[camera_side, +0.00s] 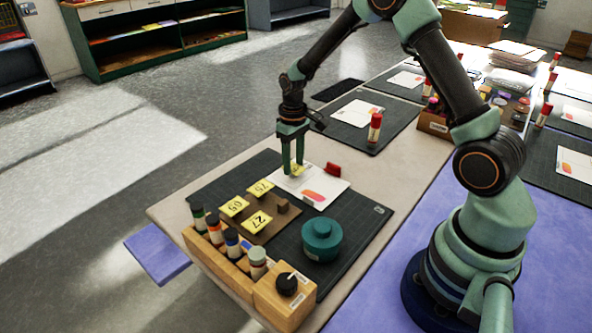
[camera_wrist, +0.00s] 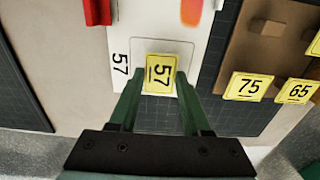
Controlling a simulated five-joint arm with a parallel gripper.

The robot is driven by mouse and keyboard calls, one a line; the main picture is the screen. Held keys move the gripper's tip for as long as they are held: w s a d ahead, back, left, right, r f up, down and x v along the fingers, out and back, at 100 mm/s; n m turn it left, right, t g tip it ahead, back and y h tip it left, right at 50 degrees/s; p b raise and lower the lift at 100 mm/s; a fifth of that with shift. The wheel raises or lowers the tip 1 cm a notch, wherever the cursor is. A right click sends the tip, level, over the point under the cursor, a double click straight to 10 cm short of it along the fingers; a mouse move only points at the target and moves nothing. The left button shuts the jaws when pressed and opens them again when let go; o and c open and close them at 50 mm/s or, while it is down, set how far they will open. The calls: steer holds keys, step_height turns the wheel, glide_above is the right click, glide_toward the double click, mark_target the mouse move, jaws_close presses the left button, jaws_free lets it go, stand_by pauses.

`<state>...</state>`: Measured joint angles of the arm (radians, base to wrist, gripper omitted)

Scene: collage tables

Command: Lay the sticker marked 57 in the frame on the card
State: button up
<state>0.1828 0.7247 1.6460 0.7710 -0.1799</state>
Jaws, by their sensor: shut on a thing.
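The yellow sticker marked 57 (camera_wrist: 161,73) is between the fingertips of my gripper (camera_wrist: 159,80), which is shut on it. In the side view my gripper (camera_side: 293,171) points down at the far left part of the white card (camera_side: 323,192), and little of the sticker shows. In the wrist view the sticker appears inside the thin outlined frame (camera_wrist: 187,52) on the card (camera_wrist: 140,22), beside the printed 57. It looks nearly straight in the frame. I cannot tell whether it touches the card or is just above it.
A brown board (camera_side: 283,226) holds other yellow stickers, including 75 (camera_wrist: 249,86) and 65 (camera_wrist: 298,91), and a small brown block (camera_side: 282,206). A red object (camera_side: 333,169) lies at the card's far edge. A teal round pot (camera_side: 321,240) and a wooden bottle rack (camera_side: 222,265) stand nearer.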

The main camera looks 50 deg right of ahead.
steer(key=shift+f, duration=0.85)
stand_by(1.0)
steer(key=o, duration=1)
steer(key=shift+r, duration=3.5)
steer(key=shift+r, duration=0.1)
